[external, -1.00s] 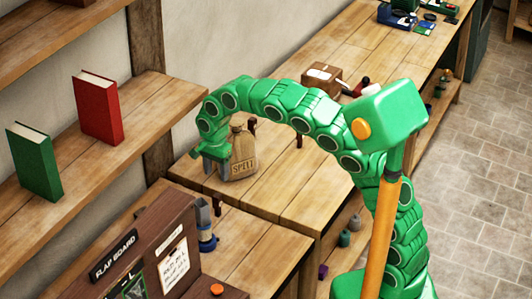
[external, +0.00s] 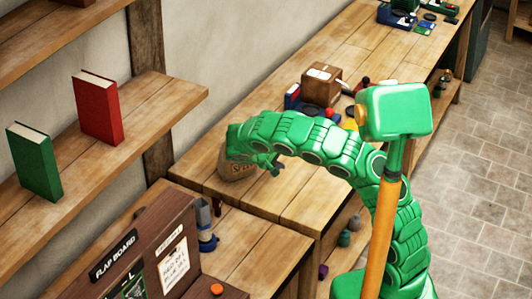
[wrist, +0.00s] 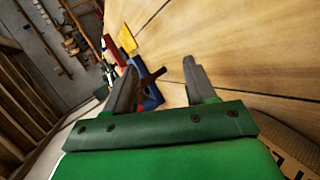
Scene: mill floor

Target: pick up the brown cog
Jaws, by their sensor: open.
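My gripper (external: 268,164) is open and empty, low over the wooden bench beside the tan sack (external: 234,172). In the wrist view its two grey fingers (wrist: 160,68) stand apart. A small dark brown piece (wrist: 151,76) shows between and beyond the fingertips. I cannot tell from its shape whether it is the brown cog, nor how far it is from the fingers. I make out no clear brown cog in the external view, where my arm covers part of the bench.
The sack touches or nearly touches my gripper. Further along the bench (external: 330,165) are a brown box (external: 322,85), a blue item (external: 293,98) and small red parts. A flap board cabinet (external: 150,260) stands in front. A shelf (external: 150,105) holds red and green books.

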